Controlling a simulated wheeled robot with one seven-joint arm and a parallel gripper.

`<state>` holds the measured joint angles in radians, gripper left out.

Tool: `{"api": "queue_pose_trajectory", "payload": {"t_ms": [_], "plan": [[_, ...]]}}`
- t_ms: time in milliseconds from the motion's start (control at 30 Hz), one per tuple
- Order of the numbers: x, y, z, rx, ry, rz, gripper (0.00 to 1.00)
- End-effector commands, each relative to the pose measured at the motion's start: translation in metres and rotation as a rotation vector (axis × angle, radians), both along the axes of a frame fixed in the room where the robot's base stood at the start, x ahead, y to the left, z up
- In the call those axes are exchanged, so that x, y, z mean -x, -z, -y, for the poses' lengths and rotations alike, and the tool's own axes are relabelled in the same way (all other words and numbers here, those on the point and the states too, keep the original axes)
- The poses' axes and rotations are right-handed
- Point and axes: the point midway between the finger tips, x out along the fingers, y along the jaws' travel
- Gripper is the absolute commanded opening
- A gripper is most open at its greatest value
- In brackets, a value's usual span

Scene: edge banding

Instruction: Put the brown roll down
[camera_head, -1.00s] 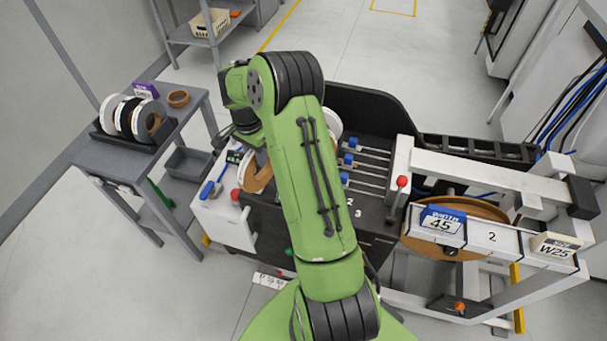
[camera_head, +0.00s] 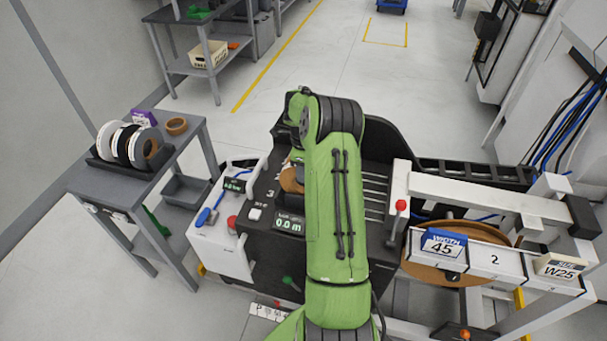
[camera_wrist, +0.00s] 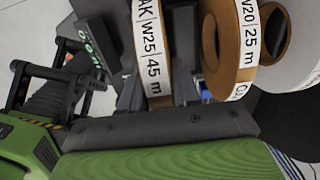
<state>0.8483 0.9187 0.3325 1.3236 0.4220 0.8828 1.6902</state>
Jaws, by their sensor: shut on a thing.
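My gripper (camera_wrist: 157,92) is shut on a brown roll (camera_wrist: 150,45), whose white label reads W25 and 45 m in the wrist view. Part of a brown roll (camera_head: 291,180) shows at the left edge of my arm in the head view, above the dark deck of the machine (camera_head: 262,195). My arm hides the gripper and most of the deck there. I cannot tell whether the held roll touches the deck.
In the wrist view, a brown roll labelled W20, 25 m (camera_wrist: 220,75) and a pale roll (camera_wrist: 300,45) stand close beside the held one. A grey side table (camera_head: 90,180) carries several rolls at left. A white frame (camera_head: 480,185) bounds the right.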

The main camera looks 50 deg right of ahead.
Motion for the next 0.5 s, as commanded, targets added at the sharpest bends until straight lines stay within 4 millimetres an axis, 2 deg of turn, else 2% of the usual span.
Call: {"api": "queue_pose_trajectory", "payload": {"t_ms": [67, 467, 500], "plan": [[-0.0002, 0.0095, -0.0003, 0.000, 0.000, 0.001, 0.00], [-0.0004, 0.0158, -0.0002, 0.000, -0.002, 0.001, 0.00], [-0.0003, 0.0167, -0.0004, 0.000, -0.002, 0.000, 0.33]]}}
